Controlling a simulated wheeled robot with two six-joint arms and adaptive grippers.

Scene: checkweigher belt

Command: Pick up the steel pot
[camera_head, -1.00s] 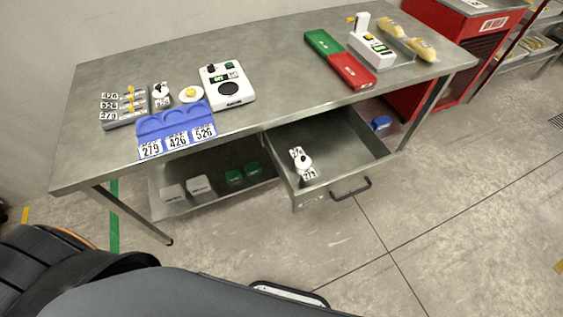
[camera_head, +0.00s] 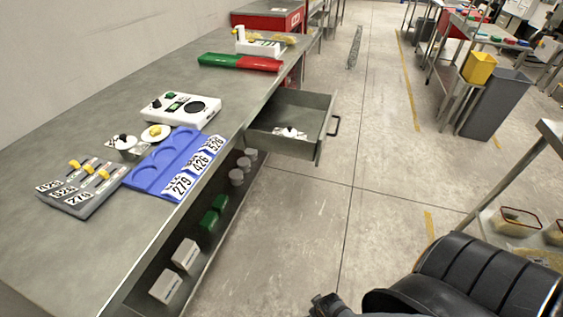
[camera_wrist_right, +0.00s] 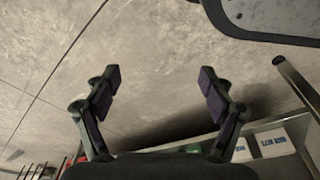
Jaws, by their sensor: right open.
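No thing is plainly marked as the steel pot. A small metal container with a white top and black knob (camera_head: 123,146) stands on the table beside the blue tray. Several grey metal cylinders (camera_head: 237,177) stand on the lower shelf; I cannot tell whether one is the pot. A similar black-knobbed white piece (camera_head: 290,133) lies in the open drawer. My right gripper (camera_wrist_right: 160,84) is open and empty above the floor, apart from all of these. My left gripper is not in view.
The steel drawer (camera_head: 327,128) sticks out from the table. A blue tray (camera_head: 150,180) with number cards, a white scale (camera_head: 181,108) and a grey lever block (camera_head: 85,190) are on the table. White boxes (camera_head: 187,254) and green boxes (camera_head: 208,221) sit below.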

